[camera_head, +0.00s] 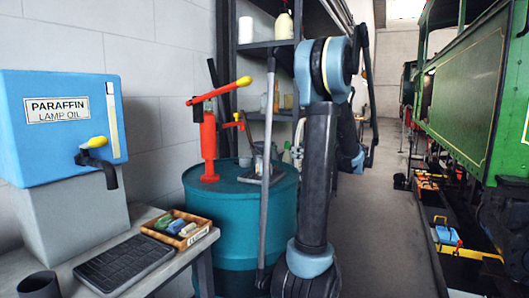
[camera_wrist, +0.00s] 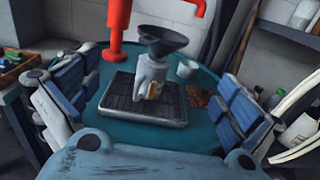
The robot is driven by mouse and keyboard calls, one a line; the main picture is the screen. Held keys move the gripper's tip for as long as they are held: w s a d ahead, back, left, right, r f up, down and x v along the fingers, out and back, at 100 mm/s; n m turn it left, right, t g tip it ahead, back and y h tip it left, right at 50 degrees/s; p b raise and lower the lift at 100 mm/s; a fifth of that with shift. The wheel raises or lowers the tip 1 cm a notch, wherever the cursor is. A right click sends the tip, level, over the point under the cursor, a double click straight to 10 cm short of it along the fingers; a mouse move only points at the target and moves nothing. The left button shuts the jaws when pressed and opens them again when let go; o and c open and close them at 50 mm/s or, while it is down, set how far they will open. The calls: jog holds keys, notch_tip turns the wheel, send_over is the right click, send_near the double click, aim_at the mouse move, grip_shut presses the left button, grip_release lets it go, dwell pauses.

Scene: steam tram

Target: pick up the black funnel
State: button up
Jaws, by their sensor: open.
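The black funnel (camera_wrist: 164,40) sits on top of a grey jug or can (camera_wrist: 150,78) in the wrist view, wide mouth up. The jug stands on a black drip tray (camera_wrist: 118,101) with a pale edge, on the teal drum (camera_wrist: 128,135). My gripper (camera_wrist: 157,80) is open, with its blue padded fingers to the left and right of the jug and tray. Nothing is between the pads in their grip. In the head view, the funnel and jug are small and partly hidden by my arm, and my gripper cannot be made out.
A red hand pump (camera_head: 208,140) rises from the drum (camera_head: 225,215), close left of the funnel. A small white cup (camera_wrist: 187,69) and a brown rag (camera_wrist: 197,97) lie to its right. A blue paraffin tank (camera_head: 60,130) stands left; a green tram (camera_head: 470,90) is right.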

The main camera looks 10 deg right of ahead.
send_near(255, 143)
jog(key=x, duration=0.5)
jog(key=shift+w+f, duration=0.1)
jog(key=shift+w, duration=0.1)
dwell(0.5)
jog(key=shift+c, duration=0.2)
jog(key=c, duration=1.1)
notch_tip(255, 143, up, 10)
